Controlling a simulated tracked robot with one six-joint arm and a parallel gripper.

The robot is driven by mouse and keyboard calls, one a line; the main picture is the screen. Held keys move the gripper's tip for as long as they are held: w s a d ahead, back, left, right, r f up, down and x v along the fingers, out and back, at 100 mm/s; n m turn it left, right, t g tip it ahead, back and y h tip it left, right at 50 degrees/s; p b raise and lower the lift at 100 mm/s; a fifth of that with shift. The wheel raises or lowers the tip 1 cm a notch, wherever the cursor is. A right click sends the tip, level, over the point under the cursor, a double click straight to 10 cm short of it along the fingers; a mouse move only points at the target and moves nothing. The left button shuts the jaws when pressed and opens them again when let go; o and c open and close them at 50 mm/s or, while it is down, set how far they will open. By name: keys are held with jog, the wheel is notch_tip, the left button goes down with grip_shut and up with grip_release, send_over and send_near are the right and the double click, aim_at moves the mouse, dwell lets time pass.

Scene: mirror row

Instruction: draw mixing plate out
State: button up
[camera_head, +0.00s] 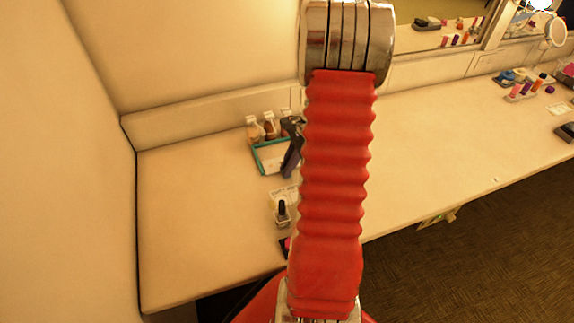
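I cannot pick out the mixing plate for certain. A teal-edged tray (262,163) lies on the counter left of my red arm link, its right side hidden. A pale flat piece (279,193) lies nearer, partly behind the link. A small dark-capped bottle (282,212) stands at its near side. A dark grey and purplish part, which looks like one side of my gripper (292,148), shows beside the link, over the tray's right end. The rest of the gripper is hidden, so its opening and any contact cannot be seen.
Several small bottles (269,127) stand behind the tray by the back wall. Cosmetics (525,88) stand far right below the mirror (440,22).

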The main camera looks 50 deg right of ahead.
jog(key=shift+o, duration=0.7)
jog(key=shift+r, duration=0.1)
jog(key=v, duration=1.3)
jog(key=shift+r, duration=0.25)
jog(key=shift+s+d, duration=0.15)
